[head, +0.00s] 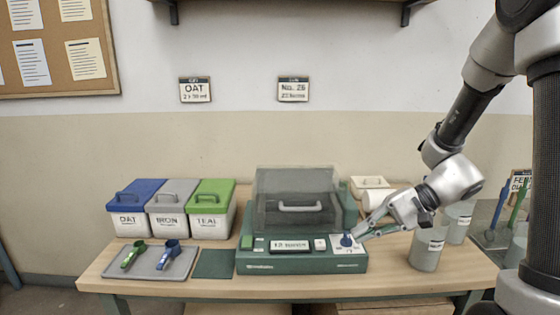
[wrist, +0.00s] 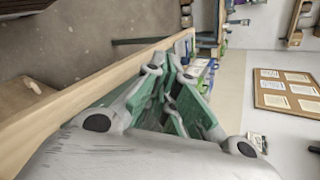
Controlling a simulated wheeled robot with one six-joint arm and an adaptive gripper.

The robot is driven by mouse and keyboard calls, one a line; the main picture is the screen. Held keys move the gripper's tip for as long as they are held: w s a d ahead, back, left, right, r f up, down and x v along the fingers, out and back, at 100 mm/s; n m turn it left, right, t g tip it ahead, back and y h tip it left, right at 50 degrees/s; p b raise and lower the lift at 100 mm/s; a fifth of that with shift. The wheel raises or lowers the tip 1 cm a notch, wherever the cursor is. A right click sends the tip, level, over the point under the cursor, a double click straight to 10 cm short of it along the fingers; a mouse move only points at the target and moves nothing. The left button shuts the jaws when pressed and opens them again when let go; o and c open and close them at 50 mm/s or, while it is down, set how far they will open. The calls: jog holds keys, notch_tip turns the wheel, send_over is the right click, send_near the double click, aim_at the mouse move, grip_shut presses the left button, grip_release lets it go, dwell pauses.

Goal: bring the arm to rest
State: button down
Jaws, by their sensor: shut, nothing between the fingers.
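My gripper (head: 360,235) is at the right end of the green machine (head: 300,264), with my arm reaching in from the upper right. Its fingertips are close to a blue knob (head: 346,240) on a white panel; I cannot tell whether they touch it. In the wrist view my gripper (wrist: 172,72) shows with its green-padded fingers drawn together and nothing held between them. The knob is not clear in the wrist view.
A grey cup (head: 426,252) stands on the wooden table (head: 400,284) just below my gripper. Lidded bins, including a blue-lidded one (head: 128,220), and a grey tray (head: 180,270) with two scoops are at the left. The space above the table's left half is open.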

jog(key=s+d+r+n+h, duration=0.2)
jog(key=s+d+h, duration=0.5)
jog(key=s+d, duration=0.3)
jog(key=s+d+r+n+t+h, duration=0.2)
jog(key=d+r+n+t+h, duration=0.1)
jog(key=d+r, duration=0.4)
notch_tip(320, 180, up, 3)
jog(key=shift+f+t+h, duration=0.15)
jog(key=shift+t+h, duration=0.65)
jog(key=shift+t, duration=0.1)
jog(key=shift+d, duration=0.1)
